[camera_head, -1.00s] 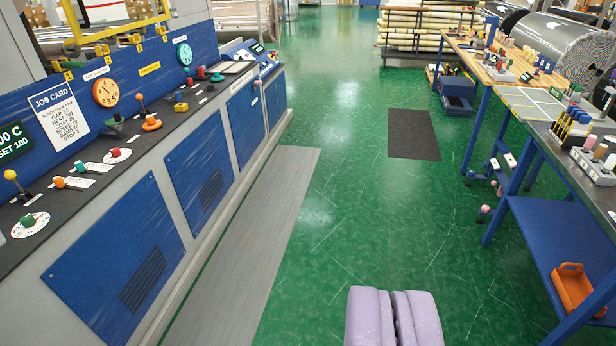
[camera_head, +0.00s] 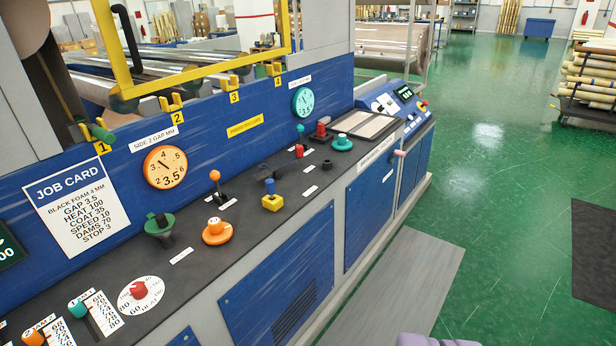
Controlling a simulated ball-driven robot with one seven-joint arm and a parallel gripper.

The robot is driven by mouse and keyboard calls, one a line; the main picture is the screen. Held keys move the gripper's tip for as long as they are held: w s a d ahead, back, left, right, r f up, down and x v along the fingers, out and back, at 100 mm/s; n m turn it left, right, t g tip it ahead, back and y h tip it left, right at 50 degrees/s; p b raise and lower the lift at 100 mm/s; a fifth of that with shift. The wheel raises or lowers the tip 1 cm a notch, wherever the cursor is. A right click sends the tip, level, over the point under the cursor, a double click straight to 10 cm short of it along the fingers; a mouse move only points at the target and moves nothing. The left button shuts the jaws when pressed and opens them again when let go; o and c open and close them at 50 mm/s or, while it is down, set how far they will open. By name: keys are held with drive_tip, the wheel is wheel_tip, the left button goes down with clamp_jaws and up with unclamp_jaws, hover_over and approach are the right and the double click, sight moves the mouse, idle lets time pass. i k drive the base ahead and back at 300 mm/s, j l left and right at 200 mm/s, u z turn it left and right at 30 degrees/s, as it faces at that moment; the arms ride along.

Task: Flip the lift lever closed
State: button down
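Several levers and knobs stand on the dark top of the blue console (camera_head: 285,270). An orange-ball lever (camera_head: 215,177) stands upright behind an orange knob (camera_head: 216,231). A teal-ball lever (camera_head: 300,130) is farther back, beside red controls (camera_head: 320,129). A blue-topped control on a yellow base (camera_head: 271,198) sits nearer the front edge. The small labels are unreadable, so I cannot tell which is the lift lever. My lavender gripper (camera_head: 432,340) barely shows at the bottom edge, over the floor and apart from the console; its opening is hidden.
A yellow frame (camera_head: 200,74) stands over the console's back, above numbered yellow brackets. A pink-tipped peg (camera_head: 398,153) sticks out from the console front. A grey floor strip (camera_head: 395,290) runs alongside. Green floor (camera_head: 500,200) is open to the right, with a dark mat (camera_head: 597,245).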

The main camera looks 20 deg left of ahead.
sight(276, 171)
drive_tip(key=i+z, duration=0.15)
drive_tip(key=i, duration=0.6)
drive_tip(key=i+j+z, duration=0.15)
drive_tip(key=i, duration=0.65)
drive_tip(key=i+u, duration=0.15)
drive_tip(key=i, duration=0.35)
drive_tip(key=i+l+u, duration=0.15)
drive_tip(key=i, duration=0.3)
drive_tip(key=i+j+u, duration=0.15)
drive_tip(key=i+u, duration=0.8)
